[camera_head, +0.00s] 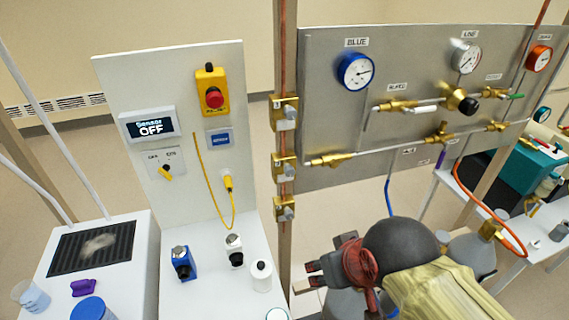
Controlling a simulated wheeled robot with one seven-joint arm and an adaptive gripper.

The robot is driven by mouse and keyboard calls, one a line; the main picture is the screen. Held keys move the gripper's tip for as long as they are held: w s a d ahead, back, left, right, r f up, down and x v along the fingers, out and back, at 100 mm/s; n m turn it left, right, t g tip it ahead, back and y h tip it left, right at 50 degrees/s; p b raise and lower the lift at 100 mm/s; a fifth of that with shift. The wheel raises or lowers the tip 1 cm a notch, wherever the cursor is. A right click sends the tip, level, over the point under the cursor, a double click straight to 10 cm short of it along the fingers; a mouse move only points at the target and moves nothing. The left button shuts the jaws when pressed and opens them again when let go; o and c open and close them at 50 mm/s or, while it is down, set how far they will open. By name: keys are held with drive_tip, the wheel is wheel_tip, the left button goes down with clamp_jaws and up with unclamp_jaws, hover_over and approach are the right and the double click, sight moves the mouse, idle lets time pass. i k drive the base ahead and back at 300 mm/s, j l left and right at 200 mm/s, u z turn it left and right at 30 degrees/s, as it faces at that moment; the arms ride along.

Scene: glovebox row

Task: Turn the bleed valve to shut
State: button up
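The valve under a small blurred label that seems to read BLEED (397,87) is a brass valve (396,105) on the upper pipe of the metal panel (330,80), right of the blue gauge. A pale, lever-like part beside it lies roughly along the pipe; I cannot tell surely whether it is the handle. My gripper (312,275) is in front of and below the panel, well apart from the valve, pointing left. Its two dark fingertips show a gap with nothing between them. My dark, rounded wrist hides part of the gripper and the space behind it.
Other fittings crowd the panel: a black-knobbed valve (462,101), the blue gauge (355,71), the line gauge (466,57) and a red gauge (538,58). A post (284,190) with brass fittings stands left. A blue hose (388,195) and an orange hose (487,208) hang below.

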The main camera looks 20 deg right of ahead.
sight(407, 112)
drive_tip(key=z, duration=1.15)
